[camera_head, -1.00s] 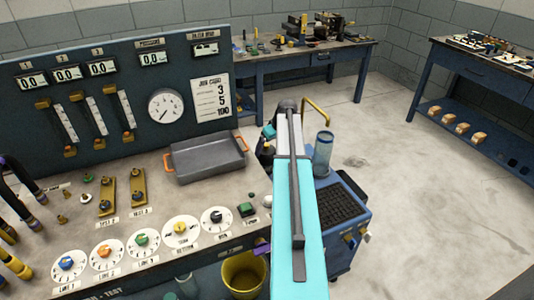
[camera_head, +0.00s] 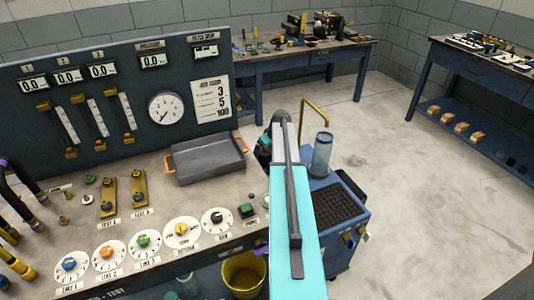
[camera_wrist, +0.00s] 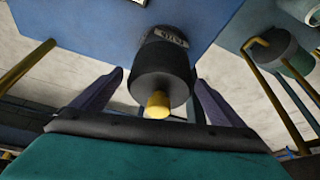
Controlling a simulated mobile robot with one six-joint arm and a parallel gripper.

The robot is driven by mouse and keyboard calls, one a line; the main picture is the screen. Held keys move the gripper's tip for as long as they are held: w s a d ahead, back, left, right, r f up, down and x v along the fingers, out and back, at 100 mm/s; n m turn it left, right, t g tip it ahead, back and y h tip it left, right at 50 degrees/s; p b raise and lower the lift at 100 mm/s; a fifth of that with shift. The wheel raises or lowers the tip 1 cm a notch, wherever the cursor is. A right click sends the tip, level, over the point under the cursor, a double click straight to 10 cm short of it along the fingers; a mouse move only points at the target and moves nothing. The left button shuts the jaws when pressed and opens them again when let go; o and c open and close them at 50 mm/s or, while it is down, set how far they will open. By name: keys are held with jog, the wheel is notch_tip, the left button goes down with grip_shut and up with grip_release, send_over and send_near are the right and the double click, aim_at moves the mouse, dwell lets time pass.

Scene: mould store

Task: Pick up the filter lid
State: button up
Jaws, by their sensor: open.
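A dark round lid with a brass-yellow knob (camera_wrist: 158,105) shows in the middle of the wrist view, on a dark body with a partly readable label against a blue surface. I take it to be the filter lid. My gripper (camera_wrist: 159,77) is open, with one purple-grey finger on each side of the lid. Gaps show between the fingers and the lid, and the jaws hold nothing. In the head view my arm hides the lid and most of my gripper.
A blue cart (camera_head: 355,222) stands right of the test bench, with a clear cylinder (camera_head: 322,153) and a yellow bent pipe (camera_head: 325,112) close to my arm. A grey tray (camera_head: 207,160) with orange handles sits on the bench. The floor at right is clear.

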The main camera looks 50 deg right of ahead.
dwell(0.5)
jog(key=c, duration=1.3)
jog(key=shift+r, duration=0.15)
jog(key=shift+r+b, duration=0.85)
jog(key=shift+r, duration=4.05)
